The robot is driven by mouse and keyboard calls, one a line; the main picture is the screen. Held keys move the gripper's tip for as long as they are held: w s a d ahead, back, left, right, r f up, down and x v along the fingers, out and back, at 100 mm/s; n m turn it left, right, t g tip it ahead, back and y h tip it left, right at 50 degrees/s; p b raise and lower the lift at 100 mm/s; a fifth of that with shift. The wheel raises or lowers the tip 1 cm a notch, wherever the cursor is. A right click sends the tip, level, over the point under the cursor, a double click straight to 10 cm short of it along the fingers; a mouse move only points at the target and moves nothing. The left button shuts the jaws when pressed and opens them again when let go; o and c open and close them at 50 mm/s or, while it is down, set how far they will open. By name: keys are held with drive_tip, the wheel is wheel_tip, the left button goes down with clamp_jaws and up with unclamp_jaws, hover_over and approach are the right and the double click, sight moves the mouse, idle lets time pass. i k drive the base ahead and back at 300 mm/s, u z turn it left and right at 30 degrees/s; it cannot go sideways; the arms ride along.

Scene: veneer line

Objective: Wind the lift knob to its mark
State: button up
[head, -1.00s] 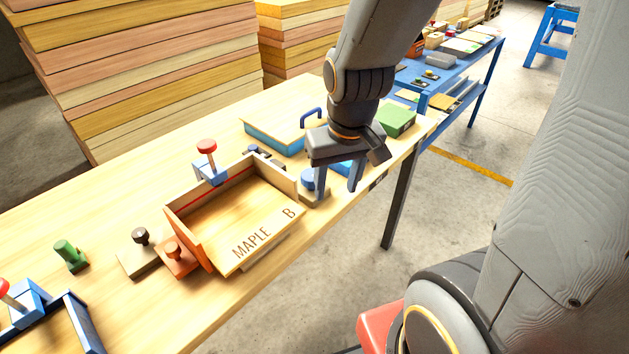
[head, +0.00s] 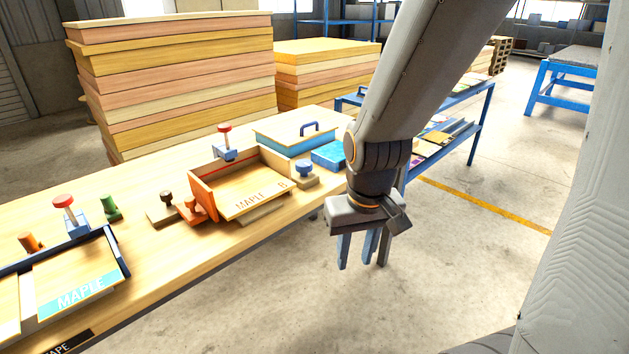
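My gripper (head: 362,262) hangs with its fingers apart and nothing between them, in front of the table's edge with floor behind it. The closest knob to it is a blue one (head: 304,167) on a small wooden block, right of the open wooden tray marked MAPLE B (head: 250,200). A red-topped knob (head: 224,130) stands on a blue bracket behind that tray. A dark knob (head: 166,197) and an orange knob (head: 191,204) are at its left. I cannot tell which is the lift knob, and no mark is readable on any of them.
A blue-framed tray marked MAPLE (head: 80,292), with a red knob (head: 63,202), is at the near left. A green peg (head: 108,206) stands beside it. A lidded blue box (head: 295,139) is at the table's far end. Open floor (head: 440,280) lies right of the table.

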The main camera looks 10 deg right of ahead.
sight(304, 166)
drive_tip(key=z, duration=0.4)
drive_tip(key=k, duration=0.1)
drive_tip(key=u, duration=0.85)
drive_tip(key=i, duration=0.95)
drive_tip(key=z, duration=0.1)
